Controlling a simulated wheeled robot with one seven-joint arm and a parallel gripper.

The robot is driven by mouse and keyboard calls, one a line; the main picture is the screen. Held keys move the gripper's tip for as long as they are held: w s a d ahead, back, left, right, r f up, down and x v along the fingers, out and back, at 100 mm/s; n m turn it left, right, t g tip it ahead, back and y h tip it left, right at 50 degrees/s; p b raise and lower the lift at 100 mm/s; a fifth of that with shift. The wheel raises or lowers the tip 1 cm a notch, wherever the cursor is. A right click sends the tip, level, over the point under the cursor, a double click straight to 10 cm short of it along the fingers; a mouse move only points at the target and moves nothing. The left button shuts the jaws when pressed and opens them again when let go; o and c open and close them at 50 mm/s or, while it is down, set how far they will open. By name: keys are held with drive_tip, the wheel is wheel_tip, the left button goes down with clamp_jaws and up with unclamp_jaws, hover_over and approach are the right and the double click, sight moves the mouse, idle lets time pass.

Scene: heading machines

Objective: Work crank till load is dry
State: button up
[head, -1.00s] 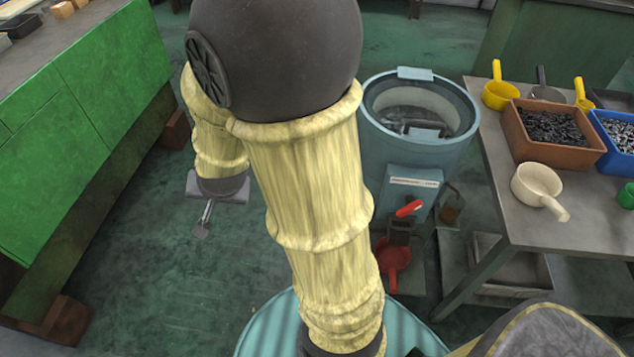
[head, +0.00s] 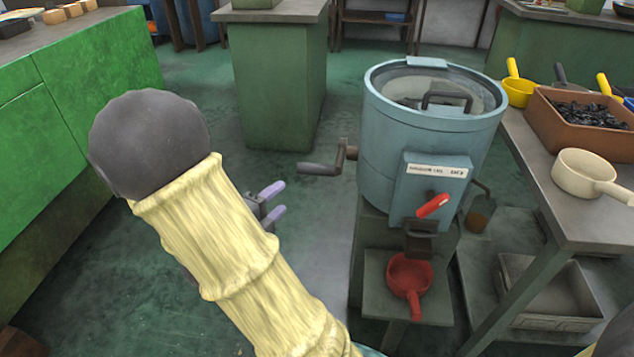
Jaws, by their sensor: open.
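A blue-grey drum machine (head: 410,150) stands on a dark green stand in the middle right of the head view. Its round top has a lid with a dark handle (head: 447,100). A crank (head: 330,161) with a dark grip sticks out from its left side. A red lever (head: 433,205) sits on the front box above a dark spout. My gripper (head: 279,202) is partly hidden behind my arm. Its two pale fingers are apart and empty, left of and below the crank, not touching it. The load inside the drum cannot be made out.
A red scoop (head: 408,276) rests on a low ledge under the spout. A grey table (head: 533,160) at right holds a brown bin (head: 545,125) of dark parts and a cream ladle (head: 585,174). A green bench (head: 60,130) stands at left. Floor between is clear.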

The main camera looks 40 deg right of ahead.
sight(317, 166)
drive_tip(key=shift+s+r, duration=0.1)
drive_tip(key=shift+d, duration=0.15)
drive_tip(key=b+x, duration=0.3)
drive_tip(key=x, duration=1.3)
drive_tip(key=shift+d, duration=0.65)
drive_tip(key=shift+a, duration=0.1)
clamp_jaws()
